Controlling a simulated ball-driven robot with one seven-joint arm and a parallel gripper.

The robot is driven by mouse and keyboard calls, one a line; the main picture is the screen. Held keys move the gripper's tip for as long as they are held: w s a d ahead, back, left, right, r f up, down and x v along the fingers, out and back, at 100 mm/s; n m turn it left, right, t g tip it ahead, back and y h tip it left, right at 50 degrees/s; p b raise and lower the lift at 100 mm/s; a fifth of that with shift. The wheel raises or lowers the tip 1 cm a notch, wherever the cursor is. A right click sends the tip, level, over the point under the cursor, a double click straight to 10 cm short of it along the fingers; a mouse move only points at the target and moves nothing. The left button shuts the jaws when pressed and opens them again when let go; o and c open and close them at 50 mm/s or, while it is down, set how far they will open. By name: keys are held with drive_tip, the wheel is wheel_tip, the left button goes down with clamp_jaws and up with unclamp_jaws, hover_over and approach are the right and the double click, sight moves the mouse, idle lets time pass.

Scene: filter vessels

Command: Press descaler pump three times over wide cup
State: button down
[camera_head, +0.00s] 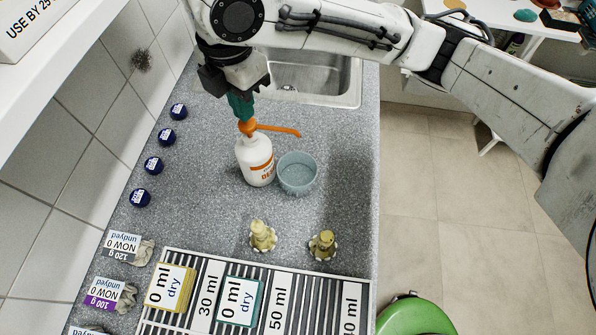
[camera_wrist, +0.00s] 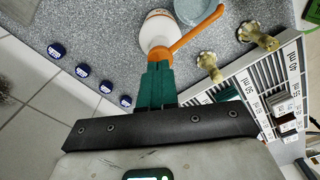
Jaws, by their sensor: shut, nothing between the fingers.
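The descaler bottle (camera_head: 257,163) is white with orange lettering and stands upright on the grey counter. Its orange pump head (camera_head: 247,128) has a long spout reaching right, towards the wide cup. The wide cup (camera_head: 297,174) is pale blue, round and open, and stands close beside the bottle on the right. My gripper (camera_head: 241,108) is shut with its green fingers together, directly above the pump head, with the fingertips at or very near its top. In the wrist view the green fingers (camera_wrist: 156,82) meet the orange pump head (camera_wrist: 161,54); I cannot tell how firmly they touch.
A metal sink (camera_head: 310,78) lies behind. Several blue-lidded pots (camera_head: 153,164) line the wall on the left. Two yellowish knobbed pieces (camera_head: 263,236) stand in front, before a slatted rack (camera_head: 190,261) with volume labels. The counter's right edge drops to the floor.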

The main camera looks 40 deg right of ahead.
drive_tip(key=shift+r+p, duration=1.85)
drive_tip(key=shift+r, duration=0.1)
wheel_tip(320, 180, up, 2)
drive_tip(key=shift+p, duration=0.3)
